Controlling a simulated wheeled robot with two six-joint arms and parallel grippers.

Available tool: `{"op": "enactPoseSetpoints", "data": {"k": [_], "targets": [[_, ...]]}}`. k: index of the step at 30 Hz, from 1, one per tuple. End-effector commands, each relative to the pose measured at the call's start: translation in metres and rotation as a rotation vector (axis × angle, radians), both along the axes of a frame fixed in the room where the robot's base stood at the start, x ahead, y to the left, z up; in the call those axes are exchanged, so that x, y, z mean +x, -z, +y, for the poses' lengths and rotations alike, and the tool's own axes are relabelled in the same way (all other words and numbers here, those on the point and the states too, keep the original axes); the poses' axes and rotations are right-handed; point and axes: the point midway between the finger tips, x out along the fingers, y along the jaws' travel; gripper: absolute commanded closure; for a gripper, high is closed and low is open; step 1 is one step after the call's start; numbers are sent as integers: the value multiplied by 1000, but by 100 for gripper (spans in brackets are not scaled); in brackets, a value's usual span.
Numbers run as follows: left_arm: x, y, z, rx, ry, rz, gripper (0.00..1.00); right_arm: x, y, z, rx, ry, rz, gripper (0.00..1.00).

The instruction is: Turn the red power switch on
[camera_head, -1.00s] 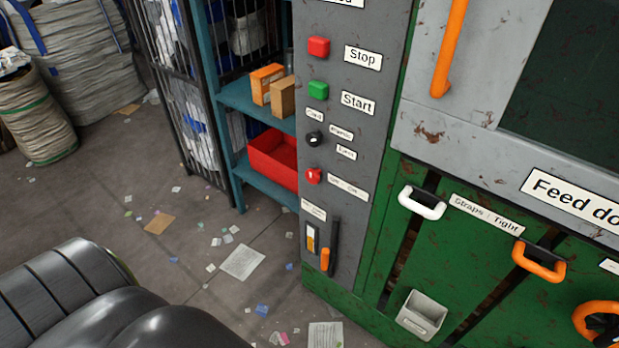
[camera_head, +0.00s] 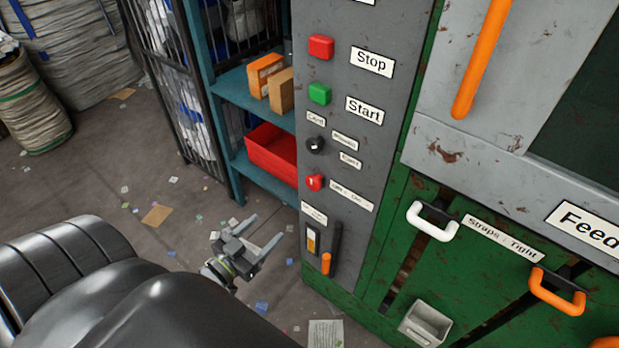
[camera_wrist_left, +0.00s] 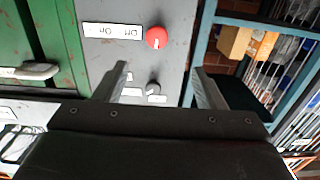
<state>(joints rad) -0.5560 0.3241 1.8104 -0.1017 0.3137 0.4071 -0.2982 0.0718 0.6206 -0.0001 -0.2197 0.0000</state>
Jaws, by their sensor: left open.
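The red power switch (camera_head: 314,183) is a small round red knob on the grey control panel (camera_head: 352,150), left of its white label, below the black selector knob (camera_head: 315,145). In the left wrist view the red switch (camera_wrist_left: 157,38) shows with a pale mark on its face, beyond the fingers and near the top middle. My left gripper (camera_head: 265,238) is open and empty, lower left of the switch and apart from it. In the left wrist view its two fingers (camera_wrist_left: 163,85) stand wide apart. My right gripper is not in view.
A red stop button (camera_head: 320,47) and a green start button (camera_head: 319,94) sit higher on the panel. An orange-handled lever (camera_head: 326,264) is below. A teal shelf (camera_head: 240,165) with a red bin (camera_head: 272,150) stands left of the panel. The floor has scattered paper.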

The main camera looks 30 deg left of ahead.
Motion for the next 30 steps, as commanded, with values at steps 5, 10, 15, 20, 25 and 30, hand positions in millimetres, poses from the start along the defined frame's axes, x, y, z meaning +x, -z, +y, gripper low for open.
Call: {"op": "enactPoseSetpoints", "data": {"k": [5, 10, 15, 20, 25, 30], "targets": [[7, -12, -4, -4, 14, -29, 36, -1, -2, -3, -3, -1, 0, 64], [31, -13, -6, -4, 14, -30, 36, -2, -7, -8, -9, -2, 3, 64], [64, -14, -8, -4, 13, -29, 36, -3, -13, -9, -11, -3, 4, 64], [94, -13, -10, -4, 12, -27, 36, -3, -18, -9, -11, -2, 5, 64], [127, -12, -13, -5, 12, -27, 36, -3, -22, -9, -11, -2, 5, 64], [153, -11, -15, -5, 13, -26, 36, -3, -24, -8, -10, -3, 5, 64]]}}
